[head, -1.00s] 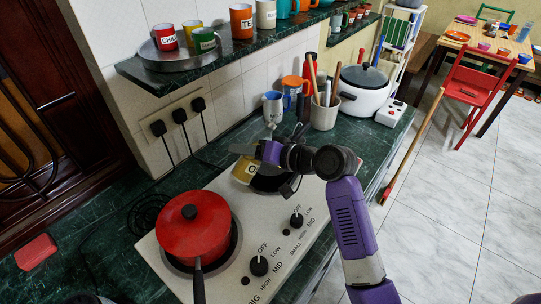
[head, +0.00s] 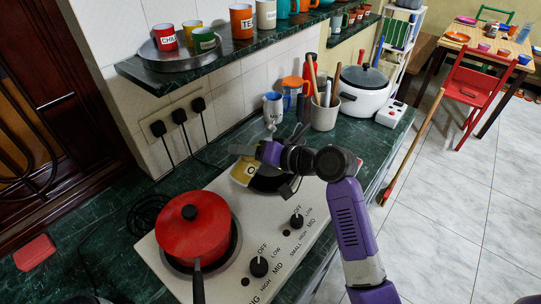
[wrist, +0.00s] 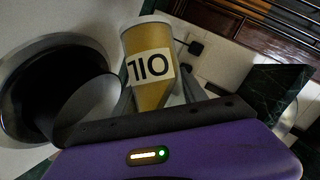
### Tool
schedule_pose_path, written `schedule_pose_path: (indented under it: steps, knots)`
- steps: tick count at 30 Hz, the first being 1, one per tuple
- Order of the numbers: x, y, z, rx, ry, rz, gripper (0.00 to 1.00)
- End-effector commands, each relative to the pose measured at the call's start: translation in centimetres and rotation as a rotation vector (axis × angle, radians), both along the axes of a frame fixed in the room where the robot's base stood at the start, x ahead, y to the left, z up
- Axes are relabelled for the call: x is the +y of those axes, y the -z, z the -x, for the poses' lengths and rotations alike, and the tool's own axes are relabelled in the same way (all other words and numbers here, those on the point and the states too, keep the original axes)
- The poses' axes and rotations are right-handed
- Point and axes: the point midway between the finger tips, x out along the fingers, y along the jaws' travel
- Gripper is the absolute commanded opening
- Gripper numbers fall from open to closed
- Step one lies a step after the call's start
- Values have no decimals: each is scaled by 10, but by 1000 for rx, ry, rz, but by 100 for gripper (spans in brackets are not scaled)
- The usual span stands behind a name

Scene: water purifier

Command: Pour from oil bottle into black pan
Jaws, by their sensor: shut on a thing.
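The yellow oil bottle (head: 243,173) is tilted above the far burner area of the hob in the head view. In the wrist view the oil bottle (wrist: 150,92) shows its white label with "OIL" upside down. My gripper (wrist: 158,98) is shut on the bottle, with a finger on each side of it. In the head view my gripper (head: 244,152) is partly hidden by my wrist. The black pan (head: 268,184) sits on the far burner, close beside and below the bottle, partly covered by my arm. Its dark inside fills the left of the wrist view. No oil stream is visible.
A red lidded pot (head: 193,228) stands on the near burner of the white hob (head: 232,272). A mug (head: 272,108), a utensil holder (head: 325,115) and a white rice cooker (head: 364,92) stand behind. A shelf (head: 225,55) with mugs overhangs the counter.

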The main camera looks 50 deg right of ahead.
Motion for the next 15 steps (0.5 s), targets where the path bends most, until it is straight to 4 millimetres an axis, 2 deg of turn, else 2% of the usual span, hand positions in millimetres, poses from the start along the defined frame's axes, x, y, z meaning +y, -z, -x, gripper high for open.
schedule_pose_path:
  steps: [15]
  knots:
    - [2,0,0,-3,0,-32,0]
